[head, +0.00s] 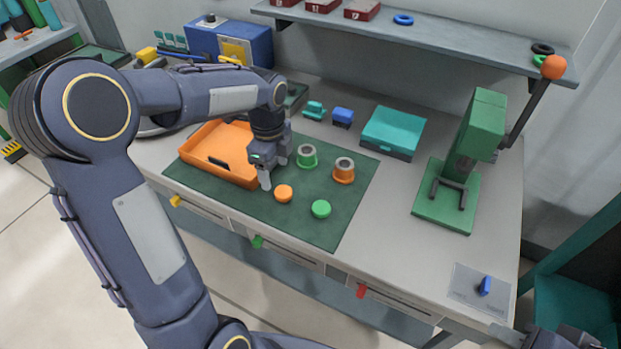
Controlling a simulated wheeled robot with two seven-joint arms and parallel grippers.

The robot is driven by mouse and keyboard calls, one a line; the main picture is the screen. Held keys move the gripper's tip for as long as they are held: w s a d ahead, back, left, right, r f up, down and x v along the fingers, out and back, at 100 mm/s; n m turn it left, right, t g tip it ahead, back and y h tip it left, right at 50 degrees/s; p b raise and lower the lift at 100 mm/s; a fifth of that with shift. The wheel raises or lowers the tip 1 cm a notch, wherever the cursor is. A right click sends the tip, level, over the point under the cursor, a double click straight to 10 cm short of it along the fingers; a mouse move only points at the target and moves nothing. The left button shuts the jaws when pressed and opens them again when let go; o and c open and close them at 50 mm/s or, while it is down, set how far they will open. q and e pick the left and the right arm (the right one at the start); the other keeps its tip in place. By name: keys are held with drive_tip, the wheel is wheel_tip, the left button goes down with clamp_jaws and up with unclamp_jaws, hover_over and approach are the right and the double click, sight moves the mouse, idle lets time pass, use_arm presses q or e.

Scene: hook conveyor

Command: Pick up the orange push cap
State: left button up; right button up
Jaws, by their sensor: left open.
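The orange push cap (284,193) is a small round disc lying on the dark green mat (338,232). My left gripper (266,182) points down just left of the cap, close to it. Its jaws are open and nothing shows between them; one finger partly hides the other. A green cap (321,209) lies to the right of the orange one. Behind them stand a green ring-topped housing (307,156) and an orange one (344,170). Part of my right gripper (548,339) shows at the bottom right edge, cut off, so its jaws cannot be read.
An orange tray (205,160) stands left of my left gripper. A teal-lidded box (393,131) and a green press (462,165) with an orange-knobbed lever (553,67) stand to the right. A shelf (440,42) overhangs the back. The mat's front right is clear.

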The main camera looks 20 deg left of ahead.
sight(283, 192)
use_arm(q)
drive_tip(key=shift+w+f, duration=0.3)
drive_tip(key=shift+w, duration=0.05)
drive_tip(key=shift+m, duration=0.3)
drive_tip(key=f, duration=0.5)
drive_tip(key=d+f+p, duration=0.1)
drive_tip(key=f, duration=0.1)
drive_tip(key=shift+w+f, duration=0.25)
drive_tip(key=shift+f, duration=0.05)
drive_tip(key=c, duration=1)
